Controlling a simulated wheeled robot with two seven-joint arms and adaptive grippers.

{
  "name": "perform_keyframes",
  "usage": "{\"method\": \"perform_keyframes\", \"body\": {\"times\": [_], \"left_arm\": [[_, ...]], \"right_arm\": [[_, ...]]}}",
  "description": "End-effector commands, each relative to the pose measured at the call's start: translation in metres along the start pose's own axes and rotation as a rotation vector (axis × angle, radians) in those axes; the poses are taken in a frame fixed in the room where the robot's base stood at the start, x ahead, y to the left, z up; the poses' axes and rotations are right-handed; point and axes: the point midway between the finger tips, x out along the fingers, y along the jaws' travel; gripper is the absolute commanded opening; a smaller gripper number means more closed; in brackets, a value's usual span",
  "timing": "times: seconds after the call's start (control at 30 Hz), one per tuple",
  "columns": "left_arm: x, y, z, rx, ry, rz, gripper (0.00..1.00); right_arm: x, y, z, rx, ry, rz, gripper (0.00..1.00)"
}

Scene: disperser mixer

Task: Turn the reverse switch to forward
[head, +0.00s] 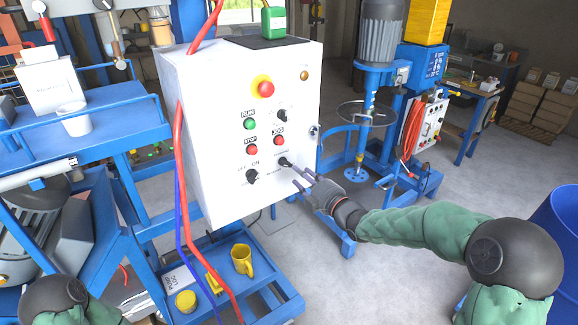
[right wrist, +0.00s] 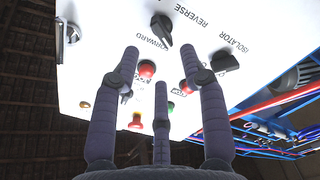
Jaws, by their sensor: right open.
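The reverse switch, a black knob (head: 284,162), is at the lower right of the white control box (head: 215,130). In the right wrist view the knob (right wrist: 161,28) sits between the words FORWARD and REVERSE. Which word it is set to I cannot tell for sure. My right gripper (head: 303,179) is just to the right of and below the knob, fingers pointing at the panel. In the wrist view its three fingers (right wrist: 160,66) are spread with nothing between them, and the knob lies beyond their tips. My left gripper is not in view.
The isolator knob (head: 252,176) is left of the switch. Green run (head: 250,124) and red stop (head: 252,150) buttons and an emergency stop (head: 265,88) are above. A red cable (head: 178,150) hangs down the box's left side.

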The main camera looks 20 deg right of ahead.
Motion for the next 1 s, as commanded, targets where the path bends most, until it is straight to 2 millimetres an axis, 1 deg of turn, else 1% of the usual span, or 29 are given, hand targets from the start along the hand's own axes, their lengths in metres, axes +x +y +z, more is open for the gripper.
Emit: {"method": "perform_keyframes", "body": {"times": [0.03, 0.2, 0.4, 0.6, 0.87, 0.97, 1.0], "left_arm": [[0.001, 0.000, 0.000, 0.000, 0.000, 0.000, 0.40], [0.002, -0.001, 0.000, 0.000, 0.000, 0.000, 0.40], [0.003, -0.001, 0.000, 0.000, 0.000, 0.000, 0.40], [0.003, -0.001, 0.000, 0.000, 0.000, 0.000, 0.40], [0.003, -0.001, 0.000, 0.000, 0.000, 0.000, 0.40], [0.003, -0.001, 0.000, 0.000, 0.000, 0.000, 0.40], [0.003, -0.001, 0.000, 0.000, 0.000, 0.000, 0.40]], "right_arm": [[0.010, -0.002, 0.000, 0.001, 0.002, -0.001, 0.44], [0.038, -0.001, 0.000, 0.001, 0.001, -0.001, 0.44], [0.062, -0.001, 0.000, 0.001, 0.000, -0.001, 0.44], [0.071, -0.001, 0.000, 0.002, -0.001, -0.001, 0.44], [0.072, 0.000, 0.000, 0.002, -0.002, -0.001, 0.44], [0.072, 0.000, 0.000, 0.002, -0.002, -0.001, 0.18], [0.072, 0.000, 0.000, 0.002, -0.002, -0.001, 0.07]]}}
